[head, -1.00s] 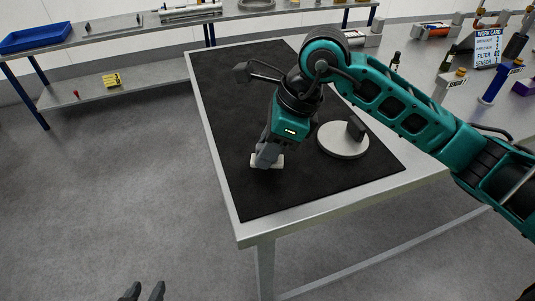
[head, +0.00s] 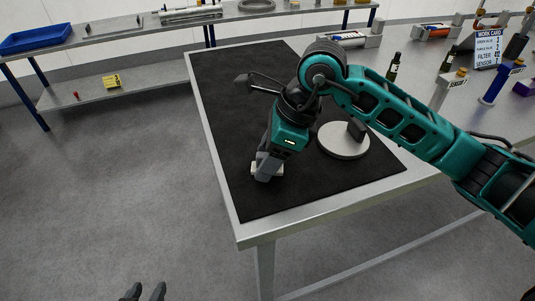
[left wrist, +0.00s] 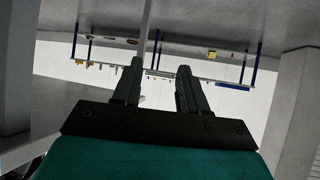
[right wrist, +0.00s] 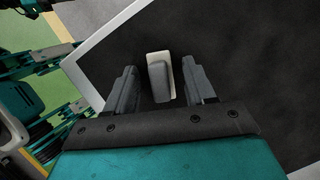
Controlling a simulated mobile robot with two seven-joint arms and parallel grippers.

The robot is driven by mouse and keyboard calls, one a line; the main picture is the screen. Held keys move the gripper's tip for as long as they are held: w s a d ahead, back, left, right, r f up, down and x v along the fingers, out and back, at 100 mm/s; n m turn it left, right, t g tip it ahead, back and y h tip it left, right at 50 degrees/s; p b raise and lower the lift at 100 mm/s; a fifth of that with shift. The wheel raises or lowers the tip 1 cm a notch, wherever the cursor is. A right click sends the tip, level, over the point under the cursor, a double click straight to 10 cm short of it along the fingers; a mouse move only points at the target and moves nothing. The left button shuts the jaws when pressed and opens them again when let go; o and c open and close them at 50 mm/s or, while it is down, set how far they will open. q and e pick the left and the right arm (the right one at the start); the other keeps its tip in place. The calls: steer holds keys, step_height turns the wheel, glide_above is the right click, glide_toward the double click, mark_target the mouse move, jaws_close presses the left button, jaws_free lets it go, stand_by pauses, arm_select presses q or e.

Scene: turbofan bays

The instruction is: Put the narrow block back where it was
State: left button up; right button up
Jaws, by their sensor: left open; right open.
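A narrow grey block (right wrist: 159,82) stands on a small cream plate (right wrist: 155,58) in the right wrist view. My right gripper (right wrist: 162,76) is open, with one finger on each side of the block and gaps showing. A dark upright block (head: 356,129) stands on a round pale disc (head: 340,143) to the right. My left gripper (head: 145,293) is open and empty, low over the floor; its fingers show in the left wrist view (left wrist: 160,75).
The black mat (head: 225,90) covers the table's left part and is mostly clear. Bottles, a blue stand (head: 497,85) and a work card (head: 487,47) are on the table's far right. A shelf with a blue tray (head: 37,40) stands at the back left.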

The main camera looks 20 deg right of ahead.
steer(key=shift+r, duration=0.25)
arm_select(q)
steer(key=shift+s+a+r+p, duration=0.1)
steer(key=shift+s+a+p, duration=0.2)
steer(key=shift+p, duration=0.4)
arm_select(e)
steer(key=v, duration=1.2)
arm_select(q)
steer(key=shift+w+r, duration=0.15)
arm_select(e)
steer(key=shift+a, duration=0.1)
